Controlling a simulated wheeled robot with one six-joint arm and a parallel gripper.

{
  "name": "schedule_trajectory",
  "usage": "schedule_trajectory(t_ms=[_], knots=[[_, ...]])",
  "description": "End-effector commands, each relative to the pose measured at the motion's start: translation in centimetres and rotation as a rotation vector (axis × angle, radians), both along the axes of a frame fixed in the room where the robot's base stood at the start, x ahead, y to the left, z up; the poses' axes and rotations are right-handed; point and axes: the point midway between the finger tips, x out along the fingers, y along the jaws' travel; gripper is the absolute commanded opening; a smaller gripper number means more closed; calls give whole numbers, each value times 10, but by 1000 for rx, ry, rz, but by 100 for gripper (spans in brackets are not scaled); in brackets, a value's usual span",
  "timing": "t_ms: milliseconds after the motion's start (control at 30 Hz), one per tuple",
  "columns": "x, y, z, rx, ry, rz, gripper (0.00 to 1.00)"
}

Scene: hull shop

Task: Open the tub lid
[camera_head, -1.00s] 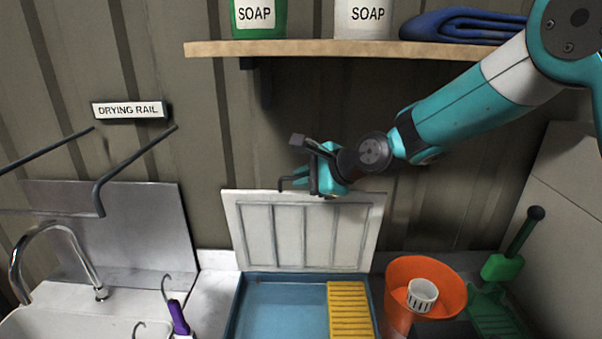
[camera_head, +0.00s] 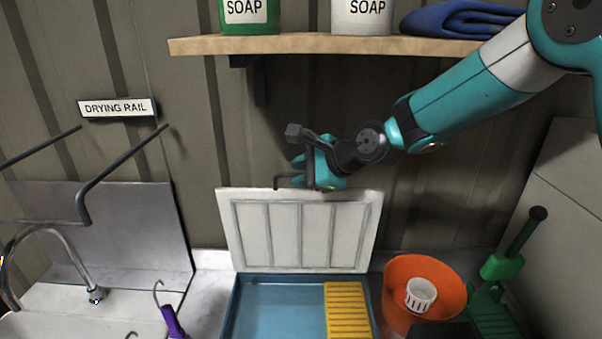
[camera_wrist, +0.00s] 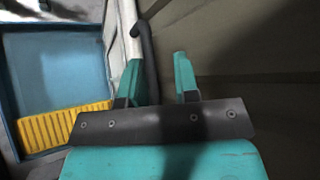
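The white panelled tub lid (camera_head: 300,236) stands upright at the back edge of the blue tub (camera_head: 262,305), so the tub is open. A dark bar handle (camera_head: 283,181) shows at the lid's top edge. My gripper (camera_head: 318,172) is at that top edge, over the lid's middle. In the wrist view my gripper (camera_wrist: 162,80) has its two teal fingers apart. The dark handle (camera_wrist: 147,55) runs down beside the left finger, and a gap shows before the right finger. The lid (camera_wrist: 128,30) appears edge-on there, left of the handle.
A yellow ribbed piece (camera_head: 346,308) lies in the tub's right side. An orange bucket (camera_head: 440,275) with a white cup (camera_head: 420,294) and a green-handled tool (camera_head: 502,266) stand to the right. A wooden shelf (camera_head: 300,44) with soap containers hangs above. A sink tap (camera_head: 60,240) is left.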

Motion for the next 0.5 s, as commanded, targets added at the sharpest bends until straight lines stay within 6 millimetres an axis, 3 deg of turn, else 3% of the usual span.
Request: schedule_trajectory(t_ms=[33, 267, 500], knots=[[-2, -1, -8, -9, 15, 0, 36], [-4, -5, -7, -9, 17, -1, 36], [-22, -37, 17, -5, 5, -8, 36]])
